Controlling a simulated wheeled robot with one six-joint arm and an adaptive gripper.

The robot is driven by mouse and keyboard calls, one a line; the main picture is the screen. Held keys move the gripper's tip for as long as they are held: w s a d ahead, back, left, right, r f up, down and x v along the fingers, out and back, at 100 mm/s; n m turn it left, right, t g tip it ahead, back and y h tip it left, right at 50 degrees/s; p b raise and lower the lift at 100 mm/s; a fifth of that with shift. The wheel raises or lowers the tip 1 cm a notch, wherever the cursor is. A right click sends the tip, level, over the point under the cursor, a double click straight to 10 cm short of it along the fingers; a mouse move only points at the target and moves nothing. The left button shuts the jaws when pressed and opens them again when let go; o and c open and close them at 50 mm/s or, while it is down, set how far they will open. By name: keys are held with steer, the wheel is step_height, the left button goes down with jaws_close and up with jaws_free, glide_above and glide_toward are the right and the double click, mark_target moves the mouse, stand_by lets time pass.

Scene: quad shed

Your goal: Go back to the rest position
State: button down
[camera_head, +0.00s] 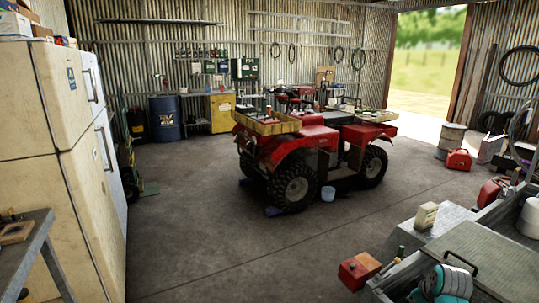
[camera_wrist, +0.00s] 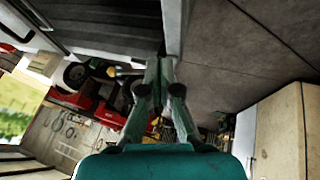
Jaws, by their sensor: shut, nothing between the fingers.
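My gripper (camera_wrist: 166,66) shows in the wrist view. Its teal base fills the bottom middle and its two fingers meet at the tips. It is shut and holds nothing. The view is turned, with the concrete floor at upper right and a grey edge running close beside the fingertips. I cannot tell whether the fingertips touch that edge.
A grey trailer (camera_head: 490,257) with a red box (camera_head: 358,270) is at lower right. The floor between is clear.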

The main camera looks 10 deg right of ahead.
steer(key=s+a+f+m+t, duration=0.1)
steer(key=s+a+f+t, duration=0.1)
steer(key=s+a+f, duration=0.9)
steer(key=s+a+f+m+t, duration=0.15)
steer(key=s+a+f, duration=0.35)
steer(key=s+a, duration=0.7)
steer(key=s+a+r+t, duration=0.2)
steer(key=s+a+r, duration=0.1)
steer(key=s, duration=0.5)
steer(key=s+a+r+t, duration=0.1)
steer(key=s+a+r, duration=0.25)
steer(key=s, duration=0.35)
steer(key=s+a+r+m+t+y, duration=0.1)
steer(key=s+a+r+t, duration=0.1)
steer(key=s+r, duration=1)
step_height(320, 180, up, 2)
steer(key=shift+a+y, duration=0.4)
steer(key=shift+a, duration=0.35)
steer(key=shift+w+d+m, duration=0.1)
steer(key=shift+m, duration=0.15)
